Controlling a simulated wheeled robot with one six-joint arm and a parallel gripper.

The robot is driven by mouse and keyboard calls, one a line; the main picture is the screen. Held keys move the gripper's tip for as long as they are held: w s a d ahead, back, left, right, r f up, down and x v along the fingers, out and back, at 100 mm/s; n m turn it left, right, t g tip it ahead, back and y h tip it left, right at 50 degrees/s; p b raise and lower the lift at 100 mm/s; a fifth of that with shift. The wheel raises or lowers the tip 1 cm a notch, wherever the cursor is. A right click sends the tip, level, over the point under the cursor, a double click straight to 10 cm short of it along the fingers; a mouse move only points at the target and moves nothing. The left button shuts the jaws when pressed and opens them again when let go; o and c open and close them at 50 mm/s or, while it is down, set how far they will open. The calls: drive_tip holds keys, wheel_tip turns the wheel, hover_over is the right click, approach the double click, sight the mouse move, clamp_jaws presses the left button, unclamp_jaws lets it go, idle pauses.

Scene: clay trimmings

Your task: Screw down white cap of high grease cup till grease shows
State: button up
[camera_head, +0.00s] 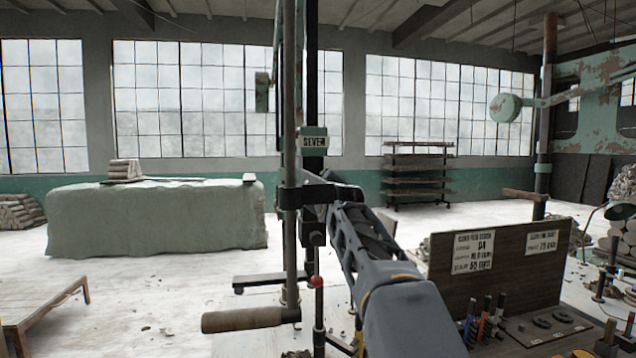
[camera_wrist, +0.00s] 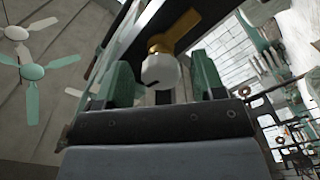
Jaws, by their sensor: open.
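The white cap (camera_wrist: 160,73) shows in the wrist view as a small rounded piece at the end of a brass-coloured fitting (camera_wrist: 178,34), which meets a dark bar. My gripper (camera_wrist: 163,66) is open, with one green finger to the left of the cap and one to the right. Gaps show on both sides of the cap, so the fingers look apart from it. No grease can be made out. In the head view my arm (camera_head: 400,290) reaches up to the machine's upright posts (camera_head: 290,120), where the cap and fingertips cannot be made out.
A covered block (camera_head: 155,222) stands back left. Ceiling fans (camera_wrist: 35,71) show in the wrist view.

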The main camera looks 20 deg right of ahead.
drive_tip(key=shift+w+d, duration=0.1)
drive_tip(key=shift+w, duration=0.4)
drive_tip(key=shift+c, duration=0.3)
drive_tip(key=c, duration=0.9)
drive_tip(key=shift+o, duration=0.2)
